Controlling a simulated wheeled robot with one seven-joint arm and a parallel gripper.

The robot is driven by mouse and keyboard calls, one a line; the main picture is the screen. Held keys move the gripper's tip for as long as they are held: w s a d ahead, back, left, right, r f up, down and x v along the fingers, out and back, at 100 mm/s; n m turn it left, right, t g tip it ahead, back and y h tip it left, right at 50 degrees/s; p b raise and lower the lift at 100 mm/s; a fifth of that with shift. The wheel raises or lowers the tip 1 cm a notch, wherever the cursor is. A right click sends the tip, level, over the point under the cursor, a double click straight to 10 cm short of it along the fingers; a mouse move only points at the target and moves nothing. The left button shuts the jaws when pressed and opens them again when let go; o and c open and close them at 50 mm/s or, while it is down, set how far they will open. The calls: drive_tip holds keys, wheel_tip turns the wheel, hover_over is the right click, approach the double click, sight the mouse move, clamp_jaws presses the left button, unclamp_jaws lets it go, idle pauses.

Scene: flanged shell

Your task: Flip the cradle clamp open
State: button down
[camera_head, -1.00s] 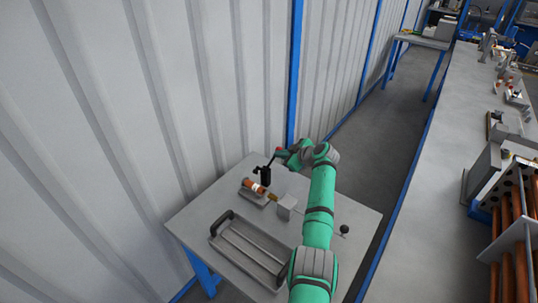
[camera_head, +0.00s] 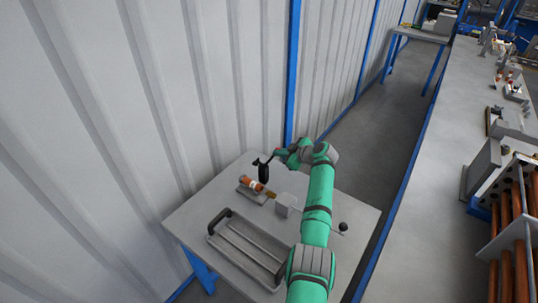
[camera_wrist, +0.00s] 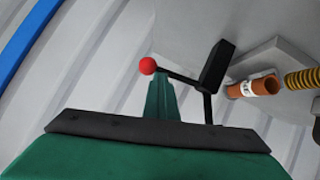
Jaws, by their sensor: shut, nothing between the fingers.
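The cradle clamp (camera_head: 263,173) is black and stands at the back of the small table. In the wrist view its black bar (camera_wrist: 215,66) stands raised, apart from the shell, and a thin black rod runs left to a red ball knob (camera_wrist: 147,65). The orange shell (camera_head: 252,184) with a white band lies in its cradle; it also shows in the wrist view (camera_wrist: 264,86). My gripper (camera_head: 281,152) is shut and empty, its green fingers (camera_wrist: 162,100) close by the knob and rod. I cannot tell whether they touch.
A grey tray with black handles (camera_head: 238,252) lies at the table's front. A grey block (camera_head: 284,203) stands right of the cradle, with a black knob (camera_head: 343,227) near the right edge. The corrugated wall (camera_head: 130,120) is close behind.

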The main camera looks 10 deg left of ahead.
drive_tip(key=shift+w+d+r, duration=0.2)
drive_tip(key=shift+w+r, duration=0.1)
drive_tip(key=shift+r, duration=0.1)
drive_tip(key=w+a+r+v, duration=0.1)
drive_tip(key=r+v, duration=0.1)
drive_tip(key=v, duration=1)
drive_tip(key=shift+s, duration=0.15)
drive_tip(key=shift+d+r, duration=0.1)
drive_tip(key=shift+d, duration=0.1)
